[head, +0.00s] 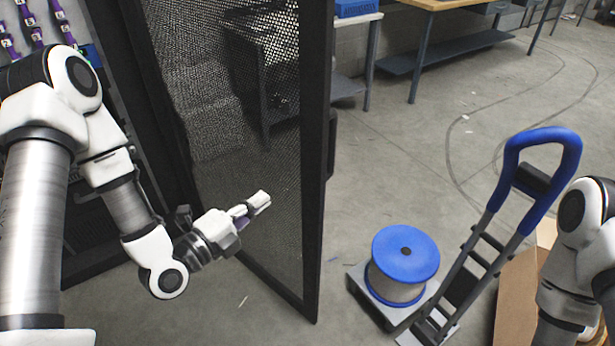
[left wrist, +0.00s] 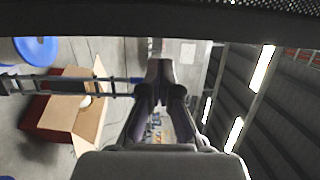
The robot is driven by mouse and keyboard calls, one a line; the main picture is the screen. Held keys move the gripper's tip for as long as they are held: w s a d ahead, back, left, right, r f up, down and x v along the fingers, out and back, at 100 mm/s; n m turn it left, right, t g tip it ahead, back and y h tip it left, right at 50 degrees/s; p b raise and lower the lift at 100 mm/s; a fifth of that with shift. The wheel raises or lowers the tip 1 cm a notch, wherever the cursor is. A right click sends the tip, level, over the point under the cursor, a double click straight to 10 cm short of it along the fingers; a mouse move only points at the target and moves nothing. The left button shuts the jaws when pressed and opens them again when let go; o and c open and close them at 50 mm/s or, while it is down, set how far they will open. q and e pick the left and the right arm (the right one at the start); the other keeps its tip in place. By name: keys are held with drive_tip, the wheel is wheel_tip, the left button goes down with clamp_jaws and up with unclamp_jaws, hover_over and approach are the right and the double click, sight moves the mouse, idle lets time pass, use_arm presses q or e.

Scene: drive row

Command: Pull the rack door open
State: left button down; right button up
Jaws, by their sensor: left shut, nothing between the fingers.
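The rack door (head: 311,120) is a tall black-framed mesh panel. It stands swung out from the rack (head: 95,225) at the left, with a wide gap between its free edge and the rack. A dark handle (head: 331,145) shows on the door's free edge. My left gripper (head: 262,200) is shut and empty, in front of the mesh on the side facing the rack. I cannot tell whether it touches the door. Its fingers show in the left wrist view (left wrist: 160,75), where a dark bar, likely door frame, crosses the top. My right gripper is out of view.
A hand truck (head: 480,250) with blue handle and a blue-and-grey spool (head: 404,262) stand right of the door. A cardboard box (head: 515,290) is beside them, partly behind my right arm. A workbench (head: 430,5) is at the back.

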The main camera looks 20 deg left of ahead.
sight(313, 162)
use_arm(q)
drive_tip(key=p+x, duration=0.2)
drive_tip(key=x, duration=1.1)
drive_tip(key=shift+w+r+p, duration=0.1)
drive_tip(key=shift+w+p, duration=0.05)
drive_tip(key=shift+p, duration=0.2)
drive_tip(key=shift+w+d, duration=0.15)
drive_tip(key=shift+w, duration=0.1)
